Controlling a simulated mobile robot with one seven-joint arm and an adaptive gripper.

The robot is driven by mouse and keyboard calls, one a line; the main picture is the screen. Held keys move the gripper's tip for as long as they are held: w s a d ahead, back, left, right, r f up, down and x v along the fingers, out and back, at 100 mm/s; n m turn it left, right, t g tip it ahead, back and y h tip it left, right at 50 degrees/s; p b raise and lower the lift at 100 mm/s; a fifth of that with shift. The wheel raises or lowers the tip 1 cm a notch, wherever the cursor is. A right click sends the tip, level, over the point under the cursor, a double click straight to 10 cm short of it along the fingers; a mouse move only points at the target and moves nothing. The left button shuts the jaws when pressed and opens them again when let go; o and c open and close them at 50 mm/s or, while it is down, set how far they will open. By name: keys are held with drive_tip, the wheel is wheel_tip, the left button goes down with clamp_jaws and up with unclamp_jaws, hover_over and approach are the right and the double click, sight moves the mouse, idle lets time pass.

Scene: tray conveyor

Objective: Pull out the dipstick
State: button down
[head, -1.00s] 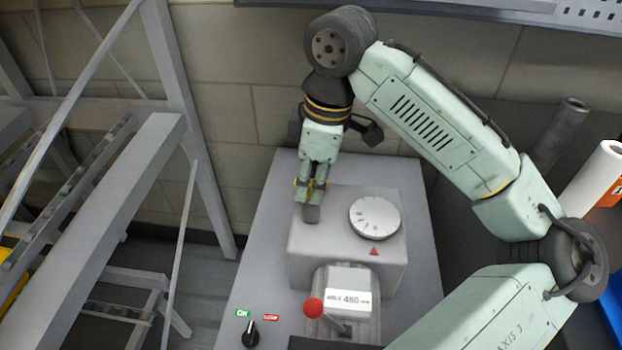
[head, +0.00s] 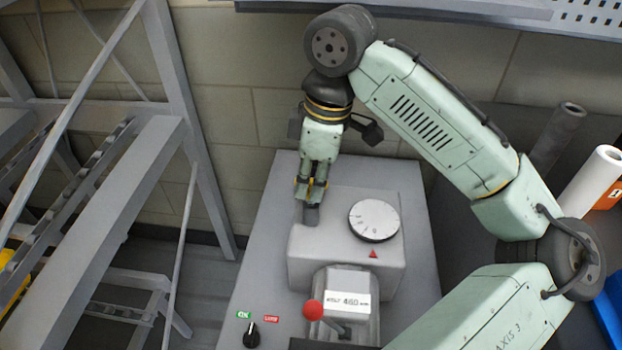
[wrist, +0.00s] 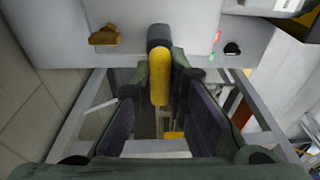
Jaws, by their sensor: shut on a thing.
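The dipstick's yellow handle (wrist: 159,80) shows upright in the middle of the wrist view, between my finger pads. A dark round collar (wrist: 158,37) is at its far end, against the grey housing. My gripper (wrist: 158,92) is shut on the handle. In the head view my gripper (head: 311,198) points down at the left part of the grey housing (head: 345,262), beside the white dial. The fingers mostly hide the handle there, and the stick's lower part cannot be seen.
A white dial (head: 374,220) sits on the housing. A red-ball lever (head: 313,309) and a black knob (head: 251,333) are in front. A grey frame (head: 172,110) stands at left. A white roll (head: 592,180) and dark cylinder (head: 556,138) are at right.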

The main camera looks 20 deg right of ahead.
drive_tip(key=shift+r+p, duration=2)
drive_tip(key=shift+r, duration=0.25)
drive_tip(key=shift+r, duration=0.2)
drive_tip(key=shift+r+p, duration=1.9)
drive_tip(key=shift+r, duration=0.05)
